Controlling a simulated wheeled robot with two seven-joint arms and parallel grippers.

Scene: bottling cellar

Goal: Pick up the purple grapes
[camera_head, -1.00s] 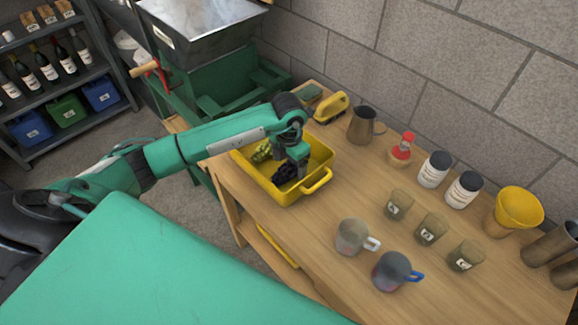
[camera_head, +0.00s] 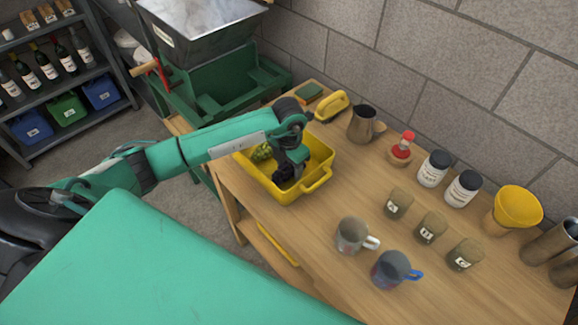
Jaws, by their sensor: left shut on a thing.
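The dark purple grapes (camera_head: 281,175) are in the yellow tub (camera_head: 291,194) on the wooden table, near its front right corner. My left gripper (camera_head: 285,170) reaches down into the tub and is shut on the purple grapes, which it partly hides. I cannot tell whether the bunch still touches the tub's bottom. Green grapes (camera_head: 262,152) lie in the same tub, left of the gripper and partly behind my arm. My right gripper is not in view.
A yellow-handled brush (camera_head: 331,107) lies behind the tub. The table is bare just right of the tub.

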